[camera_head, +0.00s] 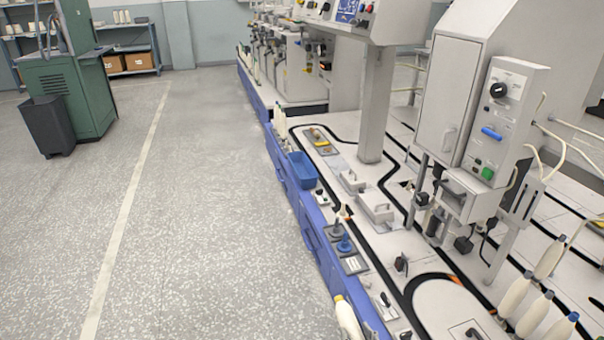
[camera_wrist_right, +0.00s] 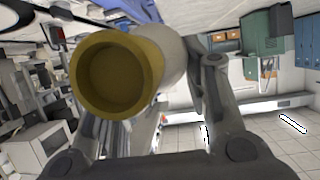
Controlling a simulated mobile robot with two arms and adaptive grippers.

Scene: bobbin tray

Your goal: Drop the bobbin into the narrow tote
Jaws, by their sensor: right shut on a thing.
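A bobbin (camera_wrist_right: 118,78) fills the upper left of the right wrist view. It has a pale body and a hollow yellow end facing the camera. My right gripper (camera_wrist_right: 155,75) is shut on it, with a finger on either side; the bobbin partly hides the left finger. A small blue open tote (camera_head: 301,171) stands on the machine's front ledge in the head view, and looks empty. A cream bobbin with a yellow tip (camera_head: 347,319) shows at the bottom of the head view; I cannot tell whether it is the held one. My left gripper is in neither view.
The long machine (camera_head: 310,232) with blue front panels runs along the right. A control box (camera_head: 496,125) rises above it. Several cream bobbins (camera_head: 534,315) stand at lower right. A dark bin (camera_head: 47,126) stands by a green cabinet (camera_head: 70,90).

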